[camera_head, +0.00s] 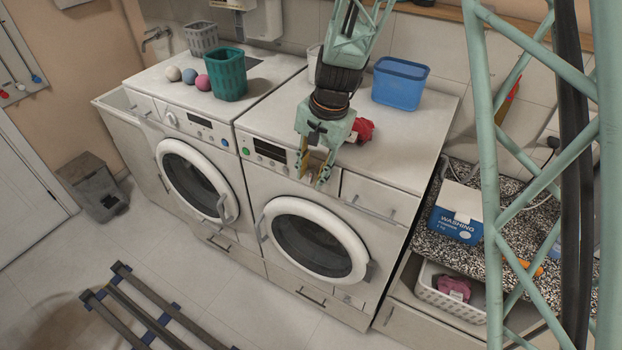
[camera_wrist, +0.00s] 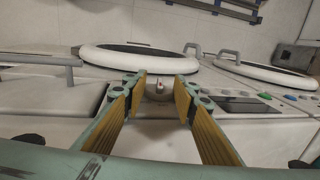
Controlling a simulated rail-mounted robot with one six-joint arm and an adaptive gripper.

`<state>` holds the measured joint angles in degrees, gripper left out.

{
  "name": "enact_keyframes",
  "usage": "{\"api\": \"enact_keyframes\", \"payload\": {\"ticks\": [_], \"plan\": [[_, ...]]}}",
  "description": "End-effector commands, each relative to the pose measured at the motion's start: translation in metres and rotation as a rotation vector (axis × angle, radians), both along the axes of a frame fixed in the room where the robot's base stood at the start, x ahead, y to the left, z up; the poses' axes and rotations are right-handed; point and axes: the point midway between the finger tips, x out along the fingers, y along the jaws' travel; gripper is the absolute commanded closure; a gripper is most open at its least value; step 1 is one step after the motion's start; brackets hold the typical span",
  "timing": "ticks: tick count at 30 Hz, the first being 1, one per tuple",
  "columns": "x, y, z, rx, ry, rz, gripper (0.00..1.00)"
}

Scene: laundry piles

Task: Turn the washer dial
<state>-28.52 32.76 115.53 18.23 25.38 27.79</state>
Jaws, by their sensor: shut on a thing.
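The right-hand washer (camera_head: 259,203) has a round front door, a dark display and a green button on its panel. My gripper (camera_head: 313,172) is at its front panel, right of the display, pointing down. In the wrist view, my gripper's (camera_wrist: 162,84) two yellow-lined fingers are on either side of the pale washer dial (camera_wrist: 158,90), which has a small red mark. The gripper is shut on the dial. The fingers hide the dial in the head view. The left-hand machine has its own white dial (camera_head: 170,119).
A blue tub (camera_head: 400,83) and a red cloth (camera_head: 362,130) are on the right machine's top. A green basket (camera_head: 226,75) and several balls are on the left one. A washing powder box (camera_head: 455,222) stands on the speckled counter at right.

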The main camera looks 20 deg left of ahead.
Motion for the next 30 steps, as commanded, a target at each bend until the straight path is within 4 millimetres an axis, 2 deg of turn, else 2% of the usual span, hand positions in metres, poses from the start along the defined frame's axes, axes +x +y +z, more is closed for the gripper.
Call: {"api": "enact_keyframes", "payload": {"ticks": [30], "plan": [[0.0003, -0.0031, -0.0034, 0.152, -0.044, -0.002, 0.85]]}}
